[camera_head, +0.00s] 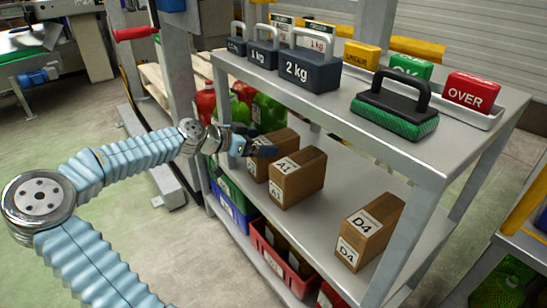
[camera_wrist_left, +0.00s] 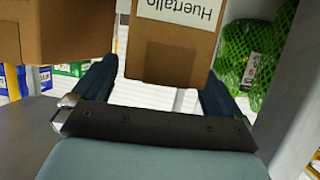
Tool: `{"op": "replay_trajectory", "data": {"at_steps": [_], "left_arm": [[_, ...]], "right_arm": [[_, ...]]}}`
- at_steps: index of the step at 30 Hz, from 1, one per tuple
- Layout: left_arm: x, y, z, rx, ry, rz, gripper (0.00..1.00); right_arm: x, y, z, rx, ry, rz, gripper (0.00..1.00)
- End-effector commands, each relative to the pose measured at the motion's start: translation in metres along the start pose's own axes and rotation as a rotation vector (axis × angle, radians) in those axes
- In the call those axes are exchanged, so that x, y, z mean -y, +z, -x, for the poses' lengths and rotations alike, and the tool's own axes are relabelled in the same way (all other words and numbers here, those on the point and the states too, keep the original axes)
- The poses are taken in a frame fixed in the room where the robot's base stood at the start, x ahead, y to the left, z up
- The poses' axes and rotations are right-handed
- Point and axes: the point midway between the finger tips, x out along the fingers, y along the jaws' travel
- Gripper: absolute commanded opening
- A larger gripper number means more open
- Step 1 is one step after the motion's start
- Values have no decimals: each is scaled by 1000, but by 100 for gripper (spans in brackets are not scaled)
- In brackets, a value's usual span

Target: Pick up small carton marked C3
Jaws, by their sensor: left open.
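A small brown carton (camera_head: 284,140) stands on the middle shelf, partly hidden by my left gripper; its front label is too small to read surely, and I take it as the C3 one. My left gripper (camera_head: 265,150) is open at this carton. In the left wrist view the carton (camera_wrist_left: 168,60) shows between and beyond the two fingers (camera_wrist_left: 160,88), with a white label reading "Huertallo" upside down. I cannot tell whether the fingers touch it. A carton marked A1 (camera_head: 298,178) stands close to its right. A carton marked D4 (camera_head: 370,232) stands farther right. My right gripper is out of view.
The top shelf (camera_head: 360,130) lies above the cartons and bears weights, signs and a green-padded block (camera_head: 395,118). A steel post (camera_head: 418,240) stands at the front right. Green net bags (camera_head: 268,112) are behind. Red and blue crates (camera_head: 283,262) sit below. Bare shelf lies between A1 and D4.

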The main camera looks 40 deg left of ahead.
Motion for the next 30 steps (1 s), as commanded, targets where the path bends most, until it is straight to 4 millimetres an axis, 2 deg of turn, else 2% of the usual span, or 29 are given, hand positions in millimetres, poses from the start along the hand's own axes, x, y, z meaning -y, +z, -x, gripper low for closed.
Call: {"op": "replay_trajectory", "data": {"at_steps": [3, 6, 13, 30], "left_arm": [[0, 1, -19, -1, 4, -1, 100], [0, 0, -27, -2, 2, 0, 100], [1, 0, -28, -1, 0, 2, 100], [1, 0, -28, -1, 1, 1, 14]], "right_arm": [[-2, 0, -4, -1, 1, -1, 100], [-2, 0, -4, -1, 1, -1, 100], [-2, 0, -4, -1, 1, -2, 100], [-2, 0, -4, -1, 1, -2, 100]]}}
